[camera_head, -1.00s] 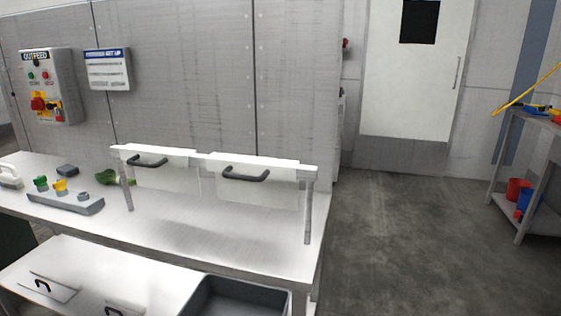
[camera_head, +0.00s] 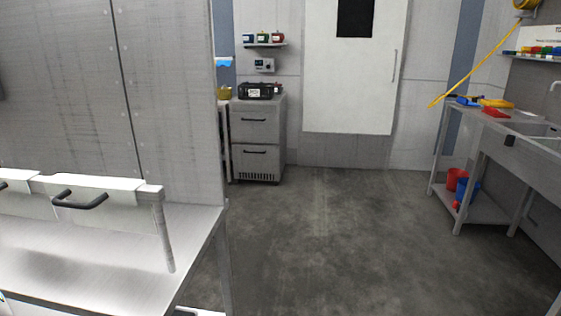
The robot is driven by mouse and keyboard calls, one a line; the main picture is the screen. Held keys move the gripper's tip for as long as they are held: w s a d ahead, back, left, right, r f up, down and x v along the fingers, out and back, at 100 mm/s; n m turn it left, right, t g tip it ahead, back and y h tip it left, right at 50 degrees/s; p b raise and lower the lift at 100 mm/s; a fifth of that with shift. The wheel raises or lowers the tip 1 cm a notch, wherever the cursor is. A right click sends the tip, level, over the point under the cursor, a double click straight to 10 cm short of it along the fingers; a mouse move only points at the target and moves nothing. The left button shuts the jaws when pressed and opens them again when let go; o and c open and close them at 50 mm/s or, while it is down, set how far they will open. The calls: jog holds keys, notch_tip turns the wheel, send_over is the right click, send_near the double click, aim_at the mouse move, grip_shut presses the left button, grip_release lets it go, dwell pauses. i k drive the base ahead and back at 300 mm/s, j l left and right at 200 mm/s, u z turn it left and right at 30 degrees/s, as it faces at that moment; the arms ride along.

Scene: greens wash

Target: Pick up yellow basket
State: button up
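No yellow basket can be made out for certain. A small flat yellow object (camera_head: 497,103) lies on the sink bench at the right, too far off to tell its shape. A dull yellow object (camera_head: 224,93) shows at the wall's end, left of the drawer cabinet, partly hidden by the wall. My gripper is not in view.
A steel table (camera_head: 110,270) with a raised shelf with black handles stands close at the left. A grey drawer cabinet (camera_head: 257,140) is behind. The sink bench (camera_head: 528,150) has red and blue buckets (camera_head: 458,182) below. The concrete floor (camera_head: 330,225) between is clear.

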aim_at(226, 94)
jog(key=i+l+z, duration=0.55)
jog(key=i+l, duration=0.25)
jog(key=i, duration=0.3)
jog(key=i+l+u, duration=0.15)
jog(key=i, duration=0.25)
jog(key=i+l, duration=0.1)
jog(key=i, duration=0.3)
jog(key=i+u, duration=0.2)
jog(key=i, duration=1.05)
jog(key=i+u, duration=0.25)
jog(key=i, duration=0.35)
jog(key=i+l+u, duration=0.2)
jog(key=i, duration=0.4)
jog(key=i+j+u, duration=0.1)
jog(key=i+u, duration=0.15)
jog(key=i, duration=0.45)
jog(key=i+u, duration=0.25)
jog(key=i, duration=0.4)
jog(key=i+j, duration=0.3)
jog(key=i, duration=0.2)
jog(key=i+j, duration=0.25)
jog(key=i, duration=0.25)
jog(key=i+j, duration=0.3)
jog(key=i, duration=0.2)
jog(key=i+j, duration=0.3)
jog(key=i, duration=0.25)
